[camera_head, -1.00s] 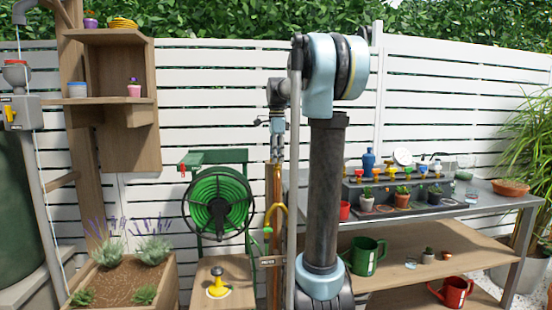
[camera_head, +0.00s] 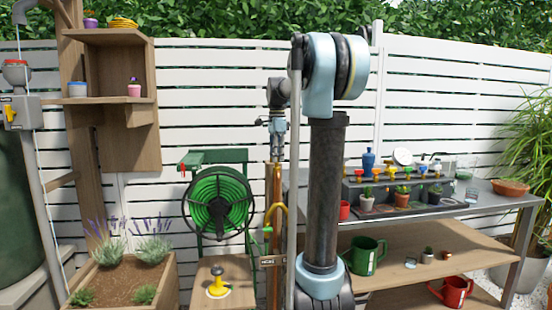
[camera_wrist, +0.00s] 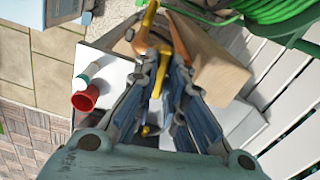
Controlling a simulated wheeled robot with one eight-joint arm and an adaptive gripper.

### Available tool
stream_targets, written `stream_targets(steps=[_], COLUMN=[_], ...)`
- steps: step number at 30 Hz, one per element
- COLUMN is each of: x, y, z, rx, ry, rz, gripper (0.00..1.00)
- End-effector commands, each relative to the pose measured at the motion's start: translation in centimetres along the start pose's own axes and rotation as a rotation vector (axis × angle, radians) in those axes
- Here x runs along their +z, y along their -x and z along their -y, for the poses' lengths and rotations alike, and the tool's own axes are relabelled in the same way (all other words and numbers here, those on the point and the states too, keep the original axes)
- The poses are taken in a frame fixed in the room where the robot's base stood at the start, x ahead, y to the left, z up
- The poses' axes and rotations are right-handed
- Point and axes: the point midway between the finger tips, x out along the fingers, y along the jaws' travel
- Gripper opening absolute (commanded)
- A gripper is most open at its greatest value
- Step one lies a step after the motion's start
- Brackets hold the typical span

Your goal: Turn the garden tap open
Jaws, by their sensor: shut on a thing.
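The garden tap stands on a slim wooden post (camera_head: 270,215) with a copper pipe, left of my arm's column. Its yellow curved part (camera_head: 282,210) shows partway down the post in the head view. My gripper (camera_head: 277,157) points down at the top of the post. In the wrist view the post (camera_wrist: 212,65) lies beyond my gripper (camera_wrist: 170,68), with yellow and copper-coloured parts between and beyond the fingers. My gripper is shut on a part of the tap; the fingers hide much of it, and I cannot tell how far it is turned.
A green hose reel (camera_head: 219,204) stands close left of the post. The metal bench (camera_head: 470,203), holding pots and bottles, is to the right. A white slatted fence (camera_head: 210,110) runs behind. A wooden planter (camera_head: 122,285) is at the lower left.

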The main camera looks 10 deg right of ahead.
Motion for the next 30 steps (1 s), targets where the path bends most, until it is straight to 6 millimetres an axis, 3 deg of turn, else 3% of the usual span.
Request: stream_targets(steps=[30], x=[0.01], y=[0.09], z=[0.30], rx=[-0.005], ry=[0.947], rz=[-0.003], gripper=[0.00])
